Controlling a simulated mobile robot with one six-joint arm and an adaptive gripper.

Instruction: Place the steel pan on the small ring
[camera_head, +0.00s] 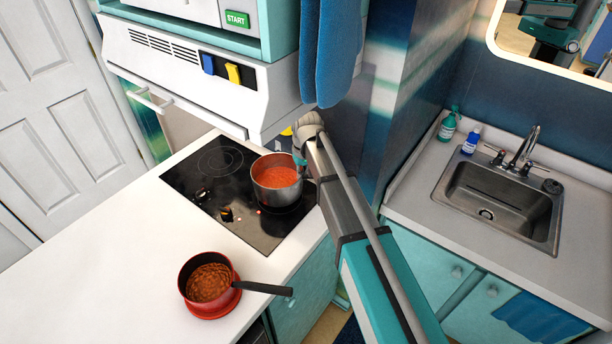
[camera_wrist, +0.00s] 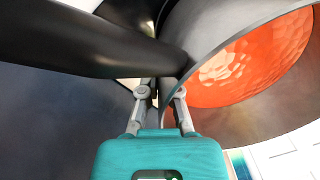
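The steel pan (camera_head: 274,195), filled with orange-red food, is at the right side of the black cooktop, upright. I cannot tell whether it rests on the glass or hangs just above it. A ring (camera_head: 220,161) shows bare at the cooktop's back left; the area under the pan is hidden, and I cannot tell which ring is the small one. In the wrist view the pan's grey wall (camera_wrist: 215,60) fills the right and its black handle (camera_wrist: 90,45) crosses the upper left. My gripper (camera_wrist: 163,88) is at the handle's pan end; its fingertips are partly hidden there.
A red pan (camera_head: 208,306) with brown food stands on the white counter in front, its dark handle pointing right. The white hood (camera_head: 190,75) overhangs the cooktop's back. A blue cloth (camera_head: 338,55) hangs near my arm. A sink (camera_head: 500,200) is right.

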